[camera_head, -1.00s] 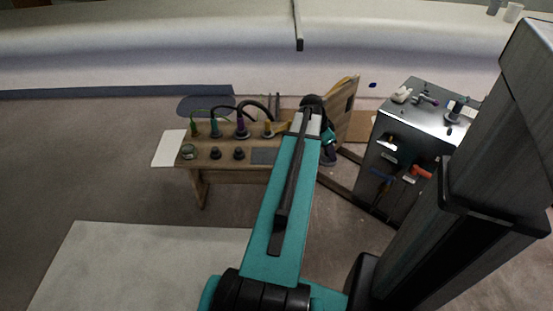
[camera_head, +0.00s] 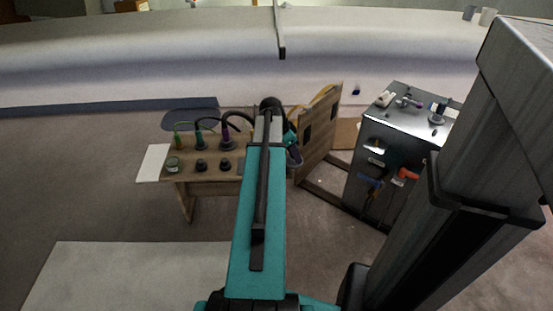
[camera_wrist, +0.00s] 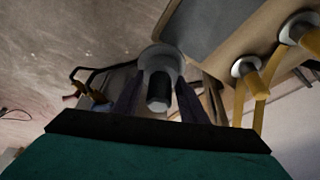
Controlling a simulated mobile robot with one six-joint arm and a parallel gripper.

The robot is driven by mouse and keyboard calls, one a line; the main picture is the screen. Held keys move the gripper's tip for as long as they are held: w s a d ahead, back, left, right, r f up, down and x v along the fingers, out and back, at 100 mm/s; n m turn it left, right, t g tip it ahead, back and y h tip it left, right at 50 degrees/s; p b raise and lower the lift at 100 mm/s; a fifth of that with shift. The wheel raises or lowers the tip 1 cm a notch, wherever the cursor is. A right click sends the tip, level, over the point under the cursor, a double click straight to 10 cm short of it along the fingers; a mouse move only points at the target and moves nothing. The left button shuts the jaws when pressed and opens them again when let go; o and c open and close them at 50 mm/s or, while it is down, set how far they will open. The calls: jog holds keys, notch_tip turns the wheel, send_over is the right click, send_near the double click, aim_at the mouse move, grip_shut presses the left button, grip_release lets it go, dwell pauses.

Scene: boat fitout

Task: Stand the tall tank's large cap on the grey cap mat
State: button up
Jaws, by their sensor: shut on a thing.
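In the wrist view my gripper (camera_wrist: 158,100) is shut on a pale grey round cap (camera_wrist: 160,58) with a dark cylindrical stub facing the camera. The grey cap mat (camera_wrist: 205,25) appears as a flat grey surface just beyond the cap, on a wooden top. I cannot tell the gap between cap and mat. I cannot make out the tall tank.
The wooden bench (camera_head: 213,174) carries several hoses with coloured fittings and dark round pieces. Yellow hoses with pale collars (camera_wrist: 247,68) stand close right of the cap in the wrist view. A wooden panel (camera_head: 320,135) and a metal cabinet (camera_head: 385,150) stand to the right.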

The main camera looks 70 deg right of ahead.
jog(key=w, duration=0.4)
jog(key=w+b, duration=0.1)
jog(key=w, duration=0.1)
jog(key=shift+d+f, duration=0.25)
jog(key=shift+f, duration=0.05)
jog(key=shift+w+f+b, duration=0.1)
jog(key=shift+w+b, duration=0.2)
jog(key=shift+w, duration=0.1)
jog(key=shift+w+f+b, duration=0.2)
jog(key=shift+f+b, duration=0.75)
jog(key=shift+f, duration=0.75)
jog(key=shift+f, duration=0.15)
jog(key=o, duration=1.1)
